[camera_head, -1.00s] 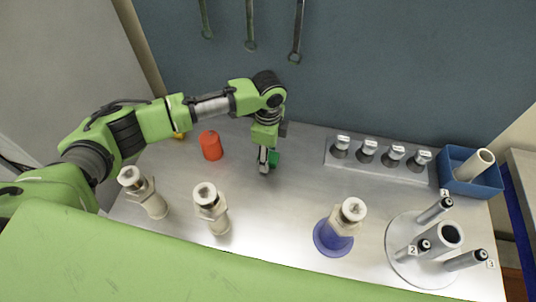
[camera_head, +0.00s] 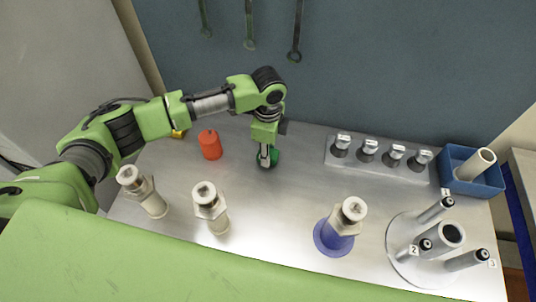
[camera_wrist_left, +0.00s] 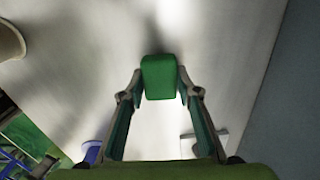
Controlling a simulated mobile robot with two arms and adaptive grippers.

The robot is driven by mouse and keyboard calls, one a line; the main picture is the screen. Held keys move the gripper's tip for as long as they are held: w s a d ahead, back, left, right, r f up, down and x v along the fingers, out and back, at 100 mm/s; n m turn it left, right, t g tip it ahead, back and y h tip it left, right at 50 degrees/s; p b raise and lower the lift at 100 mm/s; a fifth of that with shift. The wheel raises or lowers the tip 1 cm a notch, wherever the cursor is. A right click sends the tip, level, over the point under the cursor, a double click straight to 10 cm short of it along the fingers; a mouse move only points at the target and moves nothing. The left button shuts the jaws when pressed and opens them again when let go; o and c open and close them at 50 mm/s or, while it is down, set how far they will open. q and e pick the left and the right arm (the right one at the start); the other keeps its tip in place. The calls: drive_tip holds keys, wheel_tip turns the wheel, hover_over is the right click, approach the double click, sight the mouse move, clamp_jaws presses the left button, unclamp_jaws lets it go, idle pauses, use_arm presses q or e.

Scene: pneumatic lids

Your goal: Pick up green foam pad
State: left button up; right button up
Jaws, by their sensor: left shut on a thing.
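The green foam pad (camera_wrist_left: 158,78) is a small rounded block. It sits between the fingertips of my left gripper (camera_wrist_left: 158,90) in the left wrist view, with a finger against each side. In the head view my left gripper (camera_head: 265,160) points down over the metal table, and the green pad (camera_head: 273,156) shows beside its fingers, partly hidden by them. The gripper is shut on the pad. I cannot tell whether the pad touches the table. My right gripper is not in view.
A red cylinder (camera_head: 210,145) stands left of the gripper. Pale fittings (camera_head: 211,207) stand in front, one on a blue disc (camera_head: 333,238). A rack of several labelled pieces (camera_head: 378,169), a blue box (camera_head: 471,185) and a round stand (camera_head: 408,262) are right. The table's middle is clear.

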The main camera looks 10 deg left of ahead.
use_arm(q)
drive_tip(key=s+d+r+b, duration=0.4)
drive_tip(key=s+d+r, duration=0.4)
drive_tip(key=s+r, duration=0.3)
drive_tip(key=shift+d+r+b, duration=0.3)
drive_tip(key=shift+d+r, duration=0.1)
drive_tip(key=shift+o, duration=0.6)
drive_tip(key=shift+w, duration=0.1)
